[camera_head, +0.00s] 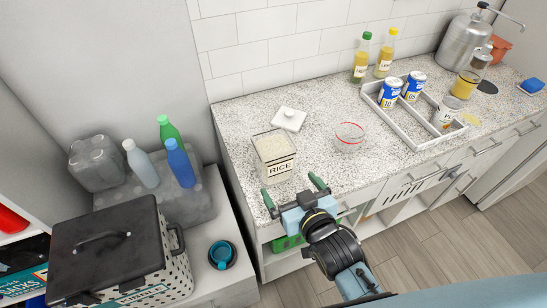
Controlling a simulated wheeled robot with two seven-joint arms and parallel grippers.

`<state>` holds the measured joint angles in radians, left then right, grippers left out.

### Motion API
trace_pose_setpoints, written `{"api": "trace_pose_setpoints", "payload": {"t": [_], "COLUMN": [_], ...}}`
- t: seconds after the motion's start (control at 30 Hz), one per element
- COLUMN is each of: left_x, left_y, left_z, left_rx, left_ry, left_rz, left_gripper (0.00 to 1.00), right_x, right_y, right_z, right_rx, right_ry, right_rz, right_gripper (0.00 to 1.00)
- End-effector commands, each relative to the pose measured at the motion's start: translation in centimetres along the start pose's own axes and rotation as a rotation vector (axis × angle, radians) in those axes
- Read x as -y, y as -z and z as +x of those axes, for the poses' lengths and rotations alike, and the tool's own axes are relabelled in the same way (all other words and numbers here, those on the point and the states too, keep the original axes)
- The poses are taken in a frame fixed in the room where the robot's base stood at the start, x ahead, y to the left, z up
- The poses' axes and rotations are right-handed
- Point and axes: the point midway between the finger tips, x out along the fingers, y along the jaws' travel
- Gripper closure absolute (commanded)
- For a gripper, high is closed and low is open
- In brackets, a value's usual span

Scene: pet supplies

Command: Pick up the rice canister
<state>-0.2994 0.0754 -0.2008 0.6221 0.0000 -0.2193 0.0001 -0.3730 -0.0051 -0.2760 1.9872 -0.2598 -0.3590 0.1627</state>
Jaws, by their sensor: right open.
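The rice canister (274,156) is a clear, square container full of white rice, with a black-edged "RICE" label on its front. It stands upright and open near the left end of the speckled countertop (225,134). A white square lid with a knob (290,119) lies on the counter just behind it. My right gripper (292,191) is open and empty, with its two green-tipped fingers spread in front of the canister at the counter's front edge. It appears apart from the canister. My left gripper is not in view.
A glass bowl with a red rim (349,137) stands right of the canister. A divided tray (411,146) holds blue-and-white cans farther right. Left of the counter are plastic bottles (180,165) and a dark-lidded bin (108,241).

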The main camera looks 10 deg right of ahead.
Motion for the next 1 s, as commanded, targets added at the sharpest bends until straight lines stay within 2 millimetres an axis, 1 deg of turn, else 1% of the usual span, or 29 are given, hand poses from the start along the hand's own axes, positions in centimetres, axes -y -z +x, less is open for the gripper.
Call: {"api": "trace_pose_setpoints", "payload": {"t": [0.03, 0.1, 0.23, 0.3, 0.47, 0.8, 0.9, 1.0], "left_x": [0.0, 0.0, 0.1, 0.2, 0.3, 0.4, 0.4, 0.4], "left_y": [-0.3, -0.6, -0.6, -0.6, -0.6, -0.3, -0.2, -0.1], "left_z": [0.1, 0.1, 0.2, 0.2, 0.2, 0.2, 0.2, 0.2], "left_rx": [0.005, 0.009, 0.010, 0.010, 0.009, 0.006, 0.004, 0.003], "left_ry": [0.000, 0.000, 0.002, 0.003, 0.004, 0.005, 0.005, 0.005], "left_rz": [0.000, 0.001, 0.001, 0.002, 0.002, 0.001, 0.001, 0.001], "left_gripper": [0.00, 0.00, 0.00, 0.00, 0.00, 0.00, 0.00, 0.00], "right_x": [0.0, 0.0, -0.1, -0.1, -0.1, -0.4, -0.4, -0.4], "right_y": [0.1, 0.0, 0.0, -0.1, -0.1, -0.1, -0.1, -0.1], "right_z": [1.2, 2.6, 4.6, 5.3, 6.2, 10.4, 11.0, 11.1], "right_rx": [-0.002, -0.001, 0.000, 0.002, 0.002, 0.002, 0.002, 0.002], "right_ry": [-0.001, -0.001, -0.001, -0.001, -0.001, 0.000, 0.000, 0.000], "right_rz": [0.000, 0.000, -0.001, -0.001, 0.000, 0.000, 0.000, 0.000], "right_gripper": [0.00, 0.00, 0.00, 0.00, 0.00, 0.00, 0.00, 0.00]}}
